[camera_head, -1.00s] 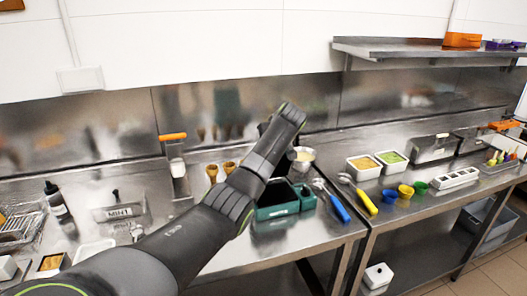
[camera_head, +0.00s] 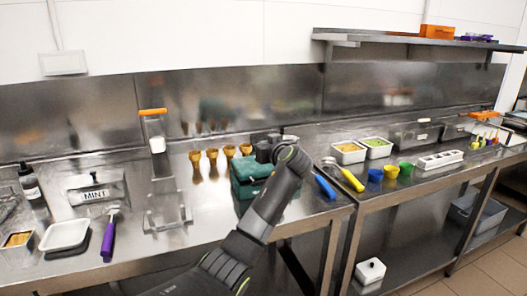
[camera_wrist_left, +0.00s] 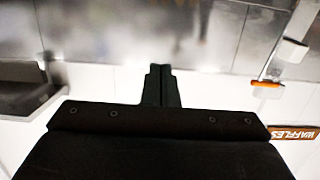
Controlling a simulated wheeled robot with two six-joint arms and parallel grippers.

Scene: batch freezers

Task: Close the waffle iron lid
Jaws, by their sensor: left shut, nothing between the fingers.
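The silver thing with an orange handle looks like the waffle iron, standing open on the left counter. Its upright lid (camera_head: 155,145) has the orange handle (camera_head: 153,111) along its top edge, and its shiny flat base (camera_head: 166,211) lies in front. The handle also shows at the right of the tilted, blurred left wrist view (camera_wrist_left: 267,83). My left gripper (camera_wrist_left: 161,84) is shut and empty. In the head view the end of the left arm (camera_head: 291,158) is well right of the iron, by the green box, apart from the lid. My right gripper is out of view.
The green box (camera_head: 250,172) and several cones (camera_head: 212,154) stand right of the iron. Bare counter (camera_head: 205,235) lies between the iron and my arm.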

